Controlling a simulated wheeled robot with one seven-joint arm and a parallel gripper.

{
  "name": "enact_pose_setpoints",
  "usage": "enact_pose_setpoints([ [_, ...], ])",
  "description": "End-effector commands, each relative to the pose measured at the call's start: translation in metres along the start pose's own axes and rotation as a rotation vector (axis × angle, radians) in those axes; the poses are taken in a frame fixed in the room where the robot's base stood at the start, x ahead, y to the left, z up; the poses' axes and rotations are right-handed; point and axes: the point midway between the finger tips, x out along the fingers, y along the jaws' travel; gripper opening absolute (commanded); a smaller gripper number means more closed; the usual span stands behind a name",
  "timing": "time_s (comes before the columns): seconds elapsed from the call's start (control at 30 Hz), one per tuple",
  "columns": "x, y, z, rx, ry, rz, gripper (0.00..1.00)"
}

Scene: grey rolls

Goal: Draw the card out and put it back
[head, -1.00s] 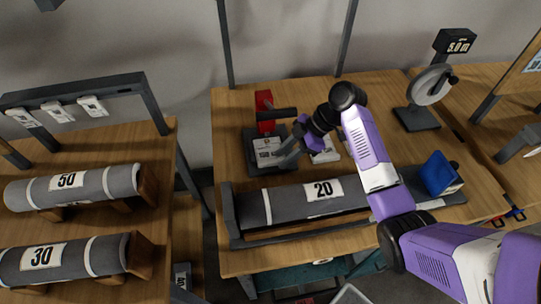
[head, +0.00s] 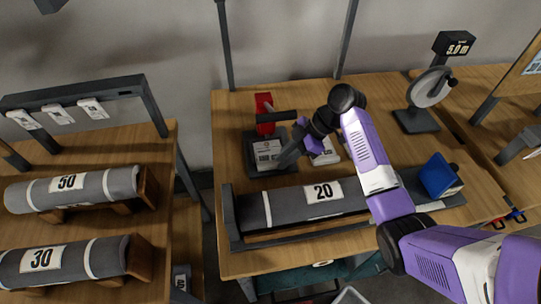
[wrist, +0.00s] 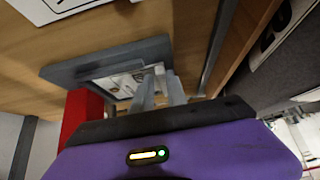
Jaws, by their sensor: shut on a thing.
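A white printed card (head: 267,152) lies in the dark grey base (head: 252,165) of a red device with a black handle (head: 265,113), at the back left of the middle table. My gripper (head: 285,160) reaches this card from the right, with its fingers at the card's right edge. In the wrist view the fingers (wrist: 162,90) are close together at the edge of the white card (wrist: 122,82), which shows inside the grey base (wrist: 75,72). My gripper is shut on the card; the exact contact is partly hidden by the fingers.
A grey roll marked 20 (head: 290,205) lies in a rack just in front. A white item (head: 328,155) lies partly behind my arm. A dial stand (head: 420,115) and a blue block (head: 438,175) stand right. Rolls marked 50 (head: 75,187) and 30 lie on the left table.

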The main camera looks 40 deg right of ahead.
Motion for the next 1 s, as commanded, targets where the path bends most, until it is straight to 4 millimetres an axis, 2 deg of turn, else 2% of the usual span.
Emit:
enact_pose_setpoints([
  [0.53,-0.002,-0.001,-0.001,0.003,-0.002,-0.001,0.0],
  [1.0,-0.004,-0.018,-0.003,0.001,0.0,0.001,0.0],
])
